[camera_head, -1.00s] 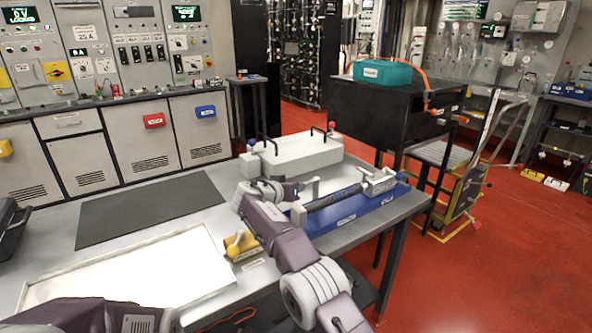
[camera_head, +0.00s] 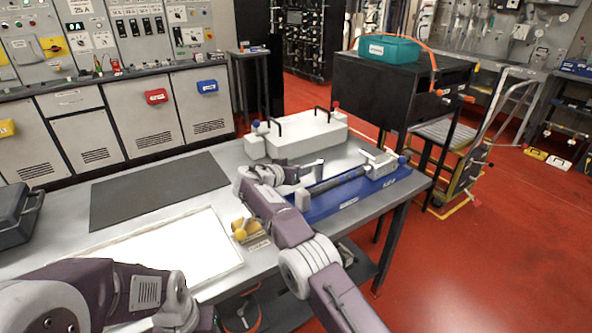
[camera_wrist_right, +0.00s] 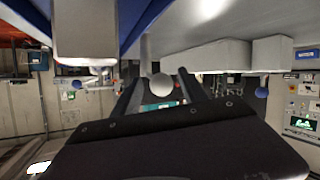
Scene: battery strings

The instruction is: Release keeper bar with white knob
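A blue base (camera_head: 385,186) on the right part of the bench carries grey end blocks and a dark cylindrical string (camera_head: 340,181). My right gripper (camera_head: 305,178) is at the left end of this base, mostly hidden by my own wrist. In the right wrist view, a round white knob (camera_wrist_right: 161,88) sits between the two dark fingers of my right gripper (camera_wrist_right: 164,78). The fingers are apart, with gaps visible on both sides of the knob. The keeper bar itself is hard to make out. My left arm is at bottom left of the head view; its gripper is not visible.
A white box with black handles (camera_head: 305,138) stands behind the blue base. A yellow knobbed piece (camera_head: 241,231) lies in front, left of my right arm. A white tray (camera_head: 190,255) and a dark mat (camera_head: 160,188) cover the left bench.

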